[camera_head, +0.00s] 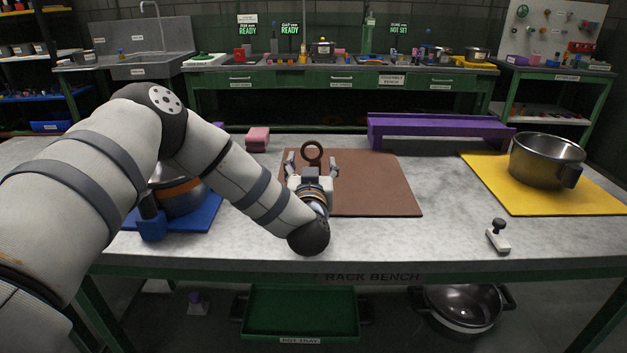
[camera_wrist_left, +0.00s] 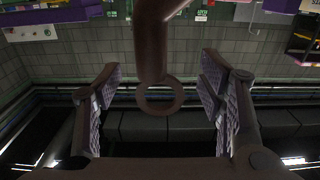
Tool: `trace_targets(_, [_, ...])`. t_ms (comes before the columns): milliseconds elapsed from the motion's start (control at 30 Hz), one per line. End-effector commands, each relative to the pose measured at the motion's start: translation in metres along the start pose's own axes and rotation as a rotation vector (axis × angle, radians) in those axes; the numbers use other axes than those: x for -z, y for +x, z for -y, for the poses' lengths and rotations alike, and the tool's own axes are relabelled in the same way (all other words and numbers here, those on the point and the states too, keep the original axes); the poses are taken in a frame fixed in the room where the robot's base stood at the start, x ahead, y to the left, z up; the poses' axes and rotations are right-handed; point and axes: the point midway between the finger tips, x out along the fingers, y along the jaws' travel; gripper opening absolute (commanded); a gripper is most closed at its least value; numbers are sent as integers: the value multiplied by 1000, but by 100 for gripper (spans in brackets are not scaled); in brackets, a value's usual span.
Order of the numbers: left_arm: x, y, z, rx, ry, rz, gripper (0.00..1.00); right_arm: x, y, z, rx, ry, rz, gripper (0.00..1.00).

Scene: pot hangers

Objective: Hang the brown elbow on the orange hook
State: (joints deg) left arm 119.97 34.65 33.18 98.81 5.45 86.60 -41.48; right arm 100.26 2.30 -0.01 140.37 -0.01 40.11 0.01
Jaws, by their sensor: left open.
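The brown elbow (camera_head: 313,153) shows in the head view as a dark brown ring at the far side of the brown mat, at my left gripper's jaws. In the left wrist view the elbow (camera_wrist_left: 149,45) is a thick brown tube coming down from the top edge, with a ring below it. My left gripper (camera_head: 312,161) is open, with a finger on each side of the elbow. Clear gaps show between the ring and both finger pads in the wrist view. I cannot make out an orange hook in either view. My right gripper is not in view.
A purple rack (camera_head: 440,128) stands at the bench's back right. A pink block (camera_head: 257,138) lies left of the brown mat (camera_head: 380,190). A steel pot (camera_head: 546,160) stands on a yellow mat. A banded pot (camera_head: 178,200) on a blue mat is partly hidden by my arm.

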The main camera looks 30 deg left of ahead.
Motion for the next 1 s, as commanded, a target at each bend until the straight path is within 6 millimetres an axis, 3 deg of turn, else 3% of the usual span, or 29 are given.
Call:
trace_targets(100, [-4,14,0,1,2,5,63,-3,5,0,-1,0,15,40])
trace_targets(333, [-1,16,0,-1,0,2,60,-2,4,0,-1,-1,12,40])
trace_targets(600, [-2,16,0,-1,1,3,0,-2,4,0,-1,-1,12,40])
trace_targets(1000, [3,16,0,-1,-1,0,0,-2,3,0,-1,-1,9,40])
